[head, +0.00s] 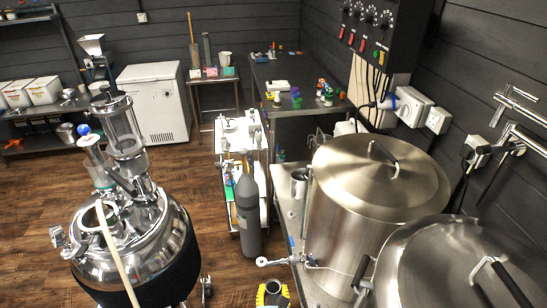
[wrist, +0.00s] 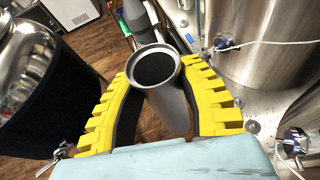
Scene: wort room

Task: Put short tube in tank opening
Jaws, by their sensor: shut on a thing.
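My gripper (wrist: 170,88) has yellow ribbed fingers and is shut on a short grey tube (wrist: 174,112). The tube has a round rim and a dark inside, and stands between the fingers. In the head view, my gripper (head: 272,293) shows at the bottom edge, low between the tank and the steel vessels. The steel tank (head: 150,250) with a black jacket and glass columns on its lid is at the left. It also shows at the left of the wrist view (wrist: 35,75), apart from my gripper.
A large lidded steel vessel (head: 345,240) and a second one (head: 460,265) stand at the right. A grey gas cylinder (head: 248,215) stands on the floor beyond my gripper. A pale rod (head: 117,255) crosses in front of the tank. Wooden floor (head: 205,215) is clear between.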

